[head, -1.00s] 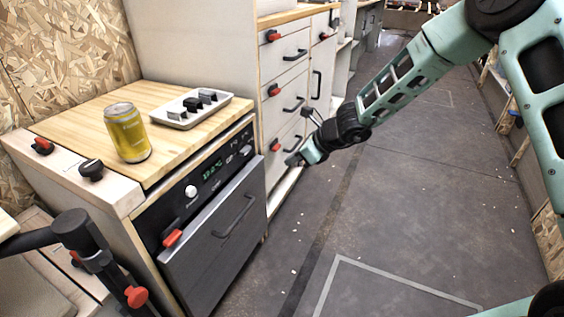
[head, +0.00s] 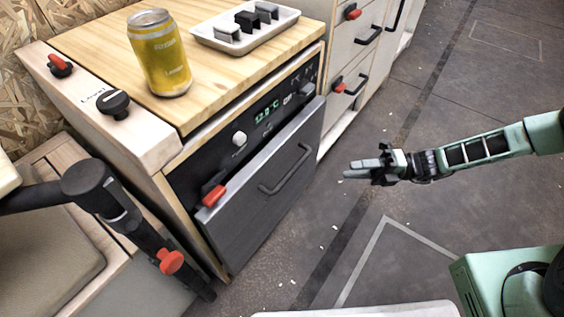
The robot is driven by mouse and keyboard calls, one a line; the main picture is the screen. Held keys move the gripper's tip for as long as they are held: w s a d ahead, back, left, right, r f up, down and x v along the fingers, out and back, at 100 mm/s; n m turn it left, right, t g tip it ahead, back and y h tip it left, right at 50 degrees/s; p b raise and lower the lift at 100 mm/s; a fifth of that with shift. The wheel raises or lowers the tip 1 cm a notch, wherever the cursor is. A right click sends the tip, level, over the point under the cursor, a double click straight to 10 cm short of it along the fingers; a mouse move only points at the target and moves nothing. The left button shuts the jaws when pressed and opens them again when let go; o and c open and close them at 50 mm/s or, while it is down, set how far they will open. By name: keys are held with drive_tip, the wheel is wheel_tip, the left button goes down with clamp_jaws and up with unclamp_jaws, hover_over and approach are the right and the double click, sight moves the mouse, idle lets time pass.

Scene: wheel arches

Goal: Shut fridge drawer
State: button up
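The fridge drawer (head: 262,195) has a dark grey front with a black bar handle, set in the wooden cabinet under a black control panel (head: 265,112) with a lit display. Its front stands out from the panel above it, with its top edge showing, so it looks partly open. A red latch (head: 213,194) sits at its upper left. My gripper (head: 349,170) is to the right of the drawer front, apart from it, with its fingers pointing left. The fingers look close together, but whether they are open or shut is unclear.
A yellow can (head: 160,55) and a white tray (head: 245,33) with dark blocks stand on the wooden top. A black post with a red knob (head: 171,261) stands at lower left. White drawers (head: 350,50) line the back. The grey floor (head: 450,230) at right is clear.

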sight(289, 174)
drive_tip(key=shift+s+a+r+b, duration=0.45)
drive_tip(key=shift+a+b, duration=0.3)
drive_tip(key=shift+a, duration=2.1)
drive_tip(key=shift+s+a+r+b, duration=0.4)
drive_tip(key=shift+a+b, duration=0.35)
drive_tip(key=shift+a, duration=2.1)
drive_tip(key=shift+s+a+r+b, duration=0.3)
drive_tip(key=shift+s+a+b, duration=0.35)
drive_tip(key=shift+a, duration=2.2)
drive_tip(key=shift+w, duration=0.15)
